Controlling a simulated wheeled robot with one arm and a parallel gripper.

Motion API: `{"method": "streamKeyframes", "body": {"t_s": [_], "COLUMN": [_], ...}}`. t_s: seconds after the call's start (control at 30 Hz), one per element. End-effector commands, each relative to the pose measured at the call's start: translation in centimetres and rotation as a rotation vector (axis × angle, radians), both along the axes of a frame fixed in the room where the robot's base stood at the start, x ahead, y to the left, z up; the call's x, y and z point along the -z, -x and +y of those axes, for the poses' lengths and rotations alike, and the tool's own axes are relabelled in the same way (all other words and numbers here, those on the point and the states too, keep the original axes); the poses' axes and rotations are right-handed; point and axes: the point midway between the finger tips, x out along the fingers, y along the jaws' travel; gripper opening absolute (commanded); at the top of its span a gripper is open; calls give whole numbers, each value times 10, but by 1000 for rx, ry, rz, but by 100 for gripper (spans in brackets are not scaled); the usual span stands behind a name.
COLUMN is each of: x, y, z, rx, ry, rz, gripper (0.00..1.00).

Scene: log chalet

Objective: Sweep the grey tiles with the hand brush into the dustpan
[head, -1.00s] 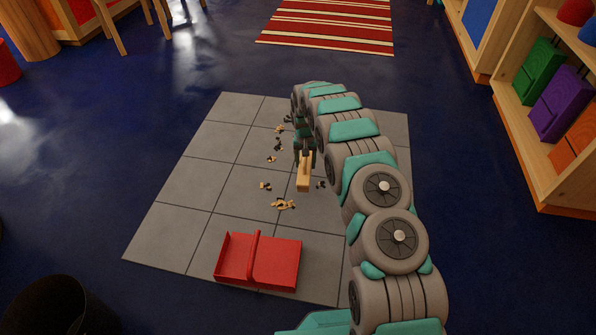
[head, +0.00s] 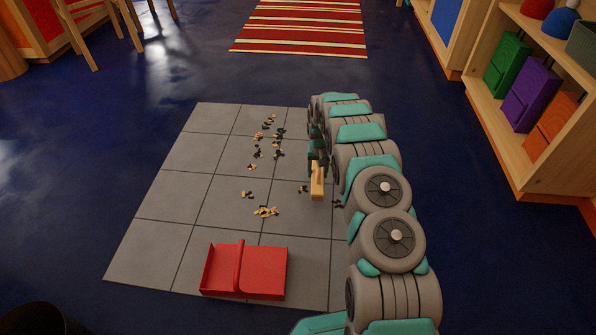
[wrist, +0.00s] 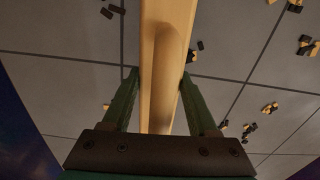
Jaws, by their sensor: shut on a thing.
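My gripper (wrist: 158,100) is shut on the wooden handle of the hand brush (head: 317,183), which shows as a pale wooden bar in the wrist view (wrist: 165,50). The brush is over the right part of the grey tiles (head: 170,205); its bristles are hidden, and I cannot tell whether it touches the floor. Small black and tan debris (head: 265,211) lies scattered on the tiles, mostly left of the brush, with a few black bits (head: 338,203) to its right. The red dustpan (head: 262,272) lies on the near tiles, below and left of the brush, and looks empty.
A wooden shelf (head: 500,150) with coloured boxes stands at the right. A striped rug (head: 300,27) lies beyond the tiles, and chair legs (head: 85,40) stand at the far left. A dark bin (head: 38,318) is at the near left. The blue floor left of the tiles is clear.

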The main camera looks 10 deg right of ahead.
Motion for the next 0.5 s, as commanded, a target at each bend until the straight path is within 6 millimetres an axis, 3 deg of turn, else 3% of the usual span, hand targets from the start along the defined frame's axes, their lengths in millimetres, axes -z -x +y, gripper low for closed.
{"method": "streamKeyframes", "body": {"t_s": [0.2,0.5], "x": [1,2], "y": [15,30], "z": [-60,-130], "rx": [6,3], "ry": [-1,0], "rz": [3,2], "gripper": [4,4]}}
